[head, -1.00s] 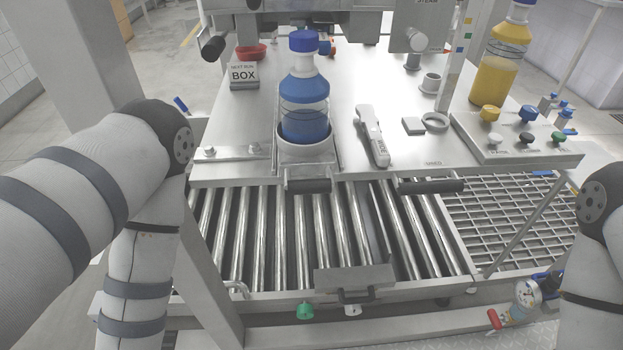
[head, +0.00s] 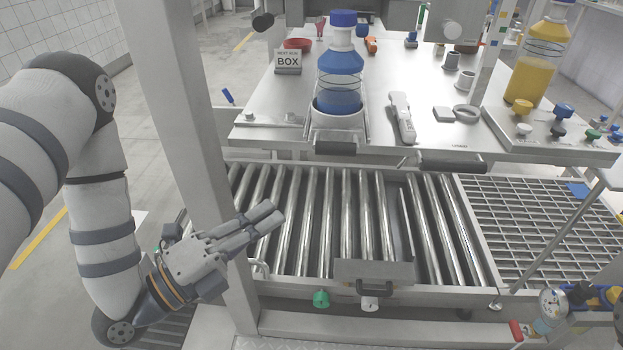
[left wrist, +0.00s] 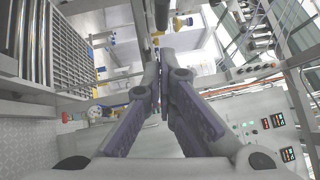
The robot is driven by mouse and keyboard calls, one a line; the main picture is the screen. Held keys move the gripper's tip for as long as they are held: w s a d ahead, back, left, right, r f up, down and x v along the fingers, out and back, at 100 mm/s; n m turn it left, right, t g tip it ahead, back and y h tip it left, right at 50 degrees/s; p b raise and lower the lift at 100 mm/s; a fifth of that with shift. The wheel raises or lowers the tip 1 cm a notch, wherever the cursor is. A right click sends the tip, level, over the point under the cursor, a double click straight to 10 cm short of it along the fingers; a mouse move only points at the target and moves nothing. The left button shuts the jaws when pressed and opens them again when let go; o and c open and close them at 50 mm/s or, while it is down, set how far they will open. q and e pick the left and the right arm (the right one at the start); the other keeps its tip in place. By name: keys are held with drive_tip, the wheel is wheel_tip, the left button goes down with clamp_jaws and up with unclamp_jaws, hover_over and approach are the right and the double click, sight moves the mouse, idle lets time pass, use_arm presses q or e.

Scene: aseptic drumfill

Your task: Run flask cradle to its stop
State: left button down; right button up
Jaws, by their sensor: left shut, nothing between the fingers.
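The flask cradle (head: 336,120) is a pale round cup at the front of the steel table, in a slot that runs back from the table's edge. A blue-capped flask with blue liquid (head: 340,70) stands upright in it. A dark handle (head: 335,148) sits at the cradle's front, at the table edge. My left gripper (head: 272,215) is shut and empty, low and left of the cradle, in front of the rollers and well apart from the handle. Its fingers (left wrist: 163,62) also show together in the left wrist view. My right gripper is not in view.
A steel post (head: 205,160) stands beside my left gripper. A roller conveyor (head: 330,220) runs below the table edge. A second dark handle (head: 452,166) is right of the cradle's. A white handheld device (head: 402,118) and a yellow flask (head: 541,65) are on the table.

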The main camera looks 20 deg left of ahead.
use_arm(q)
drive_tip(key=w+d+r, duration=0.2)
drive_tip(key=w+d, duration=0.1)
drive_tip(key=w, duration=0.8)
drive_tip(key=shift+w+a+f, duration=0.1)
drive_tip(key=shift+w+a, duration=0.2)
drive_tip(key=shift+w, duration=0.7)
drive_tip(key=shift+w+a, duration=0.25)
drive_tip(key=shift+w, duration=0.75)
